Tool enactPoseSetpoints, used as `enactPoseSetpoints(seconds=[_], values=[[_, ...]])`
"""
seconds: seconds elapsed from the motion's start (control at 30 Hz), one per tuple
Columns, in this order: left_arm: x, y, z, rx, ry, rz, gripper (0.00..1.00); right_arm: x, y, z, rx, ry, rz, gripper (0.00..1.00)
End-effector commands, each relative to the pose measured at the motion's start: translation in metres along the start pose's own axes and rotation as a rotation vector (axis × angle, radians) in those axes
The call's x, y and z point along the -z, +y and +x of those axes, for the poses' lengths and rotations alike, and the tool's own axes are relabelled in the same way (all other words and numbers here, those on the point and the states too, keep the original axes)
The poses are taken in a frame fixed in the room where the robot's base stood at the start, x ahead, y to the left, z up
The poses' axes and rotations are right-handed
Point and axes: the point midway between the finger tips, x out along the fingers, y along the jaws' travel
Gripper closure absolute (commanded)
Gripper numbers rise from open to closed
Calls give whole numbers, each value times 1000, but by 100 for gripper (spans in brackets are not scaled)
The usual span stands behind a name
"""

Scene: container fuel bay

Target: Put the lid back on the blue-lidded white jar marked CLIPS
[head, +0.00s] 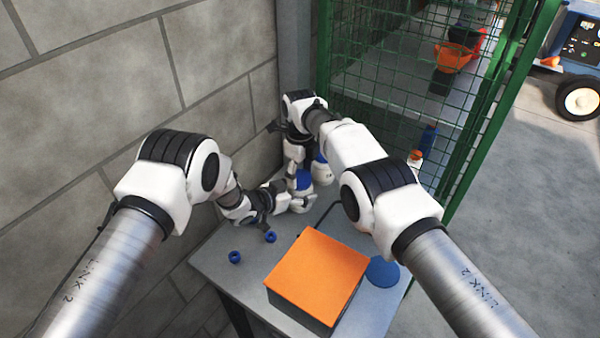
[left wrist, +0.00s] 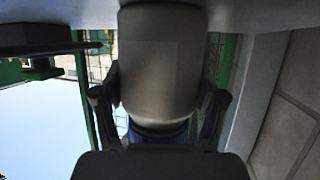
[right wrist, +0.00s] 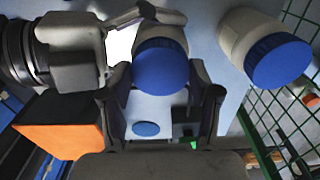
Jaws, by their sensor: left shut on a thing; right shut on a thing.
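A white jar (head: 300,204) stands at the far end of the grey table. My left gripper (head: 288,200) is shut around its body, which fills the left wrist view (left wrist: 163,60). A blue lid (right wrist: 160,70) is between the fingers of my right gripper (right wrist: 160,92), which is shut on it. The lid is over the jar's top; I cannot tell if it touches or sits level. In the head view the lid (head: 303,180) is partly hidden by my right arm. No CLIPS lettering is readable on the jar.
A second white jar with a blue lid (right wrist: 280,60) stands close by, near the green mesh fence (head: 420,70). A block wall (head: 100,100) bounds the left.

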Motion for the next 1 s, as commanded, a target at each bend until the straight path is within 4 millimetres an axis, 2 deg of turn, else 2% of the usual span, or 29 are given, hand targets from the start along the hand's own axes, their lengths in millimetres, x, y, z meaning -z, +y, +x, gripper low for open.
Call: enactPoseSetpoints(seconds=[0.03, 0.07, 0.1, 0.13, 0.43, 0.73, 1.0], values=[[-1, -2, 0, 5, -3, -5, 100, 1, 0, 0, -2, 4, 0, 51], [-1, -2, 0, 5, -3, -5, 100, 1, 0, 0, -2, 4, -1, 31], [-1, -2, 0, 5, -3, -4, 100, 1, 0, 0, -2, 4, -1, 17], [-1, -2, 0, 5, -3, -4, 100, 1, 0, 0, -2, 4, -1, 13], [-1, -1, 0, 2, -2, -2, 100, 0, 0, -2, 0, 1, -2, 13], [-1, 0, 0, 1, -2, -2, 100, 0, 0, -40, 1, 0, -2, 13], [-1, 0, 0, 1, -2, -1, 100, 0, 0, -45, 0, 1, -2, 13]])
